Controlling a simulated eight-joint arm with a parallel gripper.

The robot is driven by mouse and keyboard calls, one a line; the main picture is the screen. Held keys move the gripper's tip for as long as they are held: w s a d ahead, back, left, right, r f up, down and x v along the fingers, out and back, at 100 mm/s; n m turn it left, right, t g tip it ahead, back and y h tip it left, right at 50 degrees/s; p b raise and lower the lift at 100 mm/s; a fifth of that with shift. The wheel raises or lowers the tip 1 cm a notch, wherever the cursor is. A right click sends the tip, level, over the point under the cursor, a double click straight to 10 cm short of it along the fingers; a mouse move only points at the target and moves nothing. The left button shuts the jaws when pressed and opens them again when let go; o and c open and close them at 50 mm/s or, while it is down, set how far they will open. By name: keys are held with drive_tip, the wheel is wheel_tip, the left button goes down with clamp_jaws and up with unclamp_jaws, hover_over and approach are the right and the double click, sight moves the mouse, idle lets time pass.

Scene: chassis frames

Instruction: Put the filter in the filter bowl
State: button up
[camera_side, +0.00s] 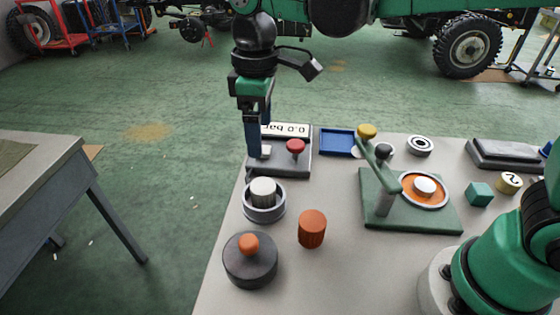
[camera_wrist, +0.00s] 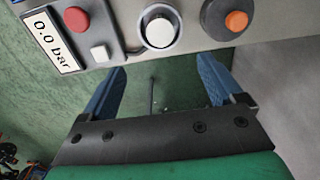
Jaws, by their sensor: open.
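A grey round bowl (camera_side: 265,212), which looks like the filter bowl, stands near the table's left edge with a white cylinder (camera_side: 263,190) upright inside it. The bowl (camera_wrist: 145,20) and white cylinder (camera_wrist: 160,32) also show in the wrist view. An orange ribbed cylinder (camera_side: 312,229) stands alone to the right of the bowl; I cannot tell which cylinder is the filter. A dark round lid (camera_side: 250,265) with an orange knob lies in front. My gripper (camera_side: 253,155) is open, empty and pointing down by the gauge panel's left end. Its blue fingers (camera_wrist: 162,64) have green floor between them.
The gauge panel (camera_side: 290,168) reads 0.0 bar and carries a red knob (camera_side: 295,146) and a white button (camera_side: 265,151). A blue tray (camera_side: 338,142) and a green lever press (camera_side: 410,215) stand to the right. Small blocks lie farther right.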

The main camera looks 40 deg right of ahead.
drive_tip(key=s+d+f+m+t, duration=0.1)
drive_tip(key=s+d+m+t, duration=0.2)
drive_tip(key=d, duration=0.3)
drive_tip(key=s+d+f+m+t, duration=0.1)
drive_tip(key=s+d+m+t, duration=0.3)
drive_tip(key=d+m, duration=0.2)
drive_tip(key=shift+d, duration=0.15)
